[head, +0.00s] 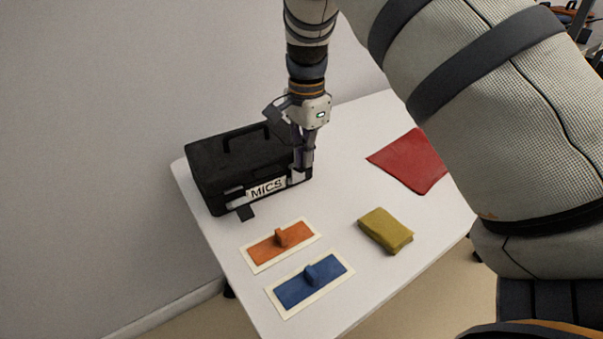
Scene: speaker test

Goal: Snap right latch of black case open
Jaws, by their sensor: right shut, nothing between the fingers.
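The black case (215,160) stands on the white table at its far left, lid down, with a handle on top and a white "MICS" label (266,187) on its front. At the left of the front, a dark latch flap (246,212) sticks outward near the table top. My right gripper (303,176) points down at the right end of the case's front, beside the label. It is shut with nothing in it. Its fingers cover the right latch area, so I cannot tell that latch's state or whether they touch it. My left gripper is not in view.
On the white table (365,125), an orange block with a knob (265,252) and a blue one (300,290) lie on pale boards in front of the case. A mustard-yellow block (385,230) and a red cloth (412,162) lie to the right. A wall stands behind.

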